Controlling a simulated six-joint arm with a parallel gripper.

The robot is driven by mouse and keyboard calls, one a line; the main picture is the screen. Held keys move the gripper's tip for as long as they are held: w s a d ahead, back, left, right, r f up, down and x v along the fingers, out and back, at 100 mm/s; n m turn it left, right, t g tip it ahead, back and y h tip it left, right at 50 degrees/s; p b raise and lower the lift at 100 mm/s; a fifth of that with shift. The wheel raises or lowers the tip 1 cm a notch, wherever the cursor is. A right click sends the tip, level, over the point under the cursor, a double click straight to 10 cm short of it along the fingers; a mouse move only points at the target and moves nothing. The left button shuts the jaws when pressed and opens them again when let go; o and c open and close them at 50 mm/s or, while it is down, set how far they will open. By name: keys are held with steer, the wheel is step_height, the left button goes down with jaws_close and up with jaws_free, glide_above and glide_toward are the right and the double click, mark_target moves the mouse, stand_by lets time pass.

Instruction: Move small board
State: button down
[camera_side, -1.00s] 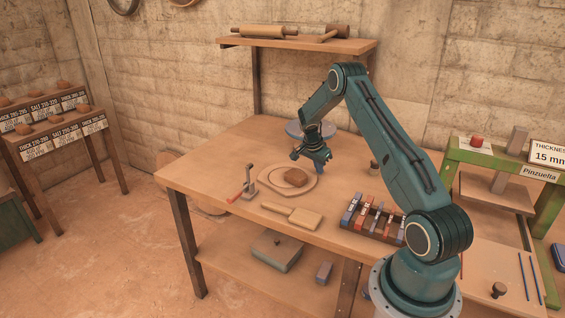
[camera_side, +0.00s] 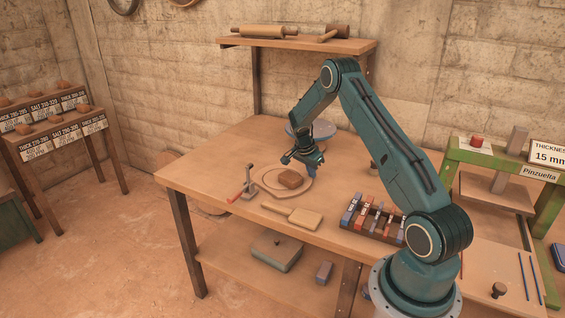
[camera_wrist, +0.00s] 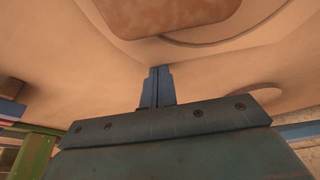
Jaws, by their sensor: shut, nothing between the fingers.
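A small wooden board with a handle (camera_side: 304,217) lies flat near the front edge of the workbench in the side view. Behind it, a brown clay lump (camera_side: 290,180) sits on a pale rounded board (camera_side: 268,189). My gripper (camera_side: 305,163) hangs just behind and above the lump, apart from the handled board. In the wrist view, its blue fingers (camera_wrist: 157,80) are together with nothing between them. The brown lump (camera_wrist: 165,15) and the pale board's edge (camera_wrist: 240,35) show beyond the fingertips. The handled board cannot be made out in the wrist view.
A red-handled lever clamp (camera_side: 246,186) stands left of the pale board. A rack of coloured blocks (camera_side: 371,218) is at the right. A grey round disc (camera_side: 318,130) lies behind my gripper. The left of the workbench (camera_side: 205,166) is clear.

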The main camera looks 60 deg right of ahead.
mark_target(321, 174)
steer(key=shift+s+d, duration=0.1)
steer(key=shift+s+d, duration=0.15)
steer(key=shift+d, duration=0.4)
steer(key=d, duration=0.1)
steer(key=s+d, duration=0.1)
steer(key=shift+d, duration=0.4)
steer(key=v, duration=1)
steer(key=shift+a, duration=0.2)
steer(key=shift+w, duration=0.15)
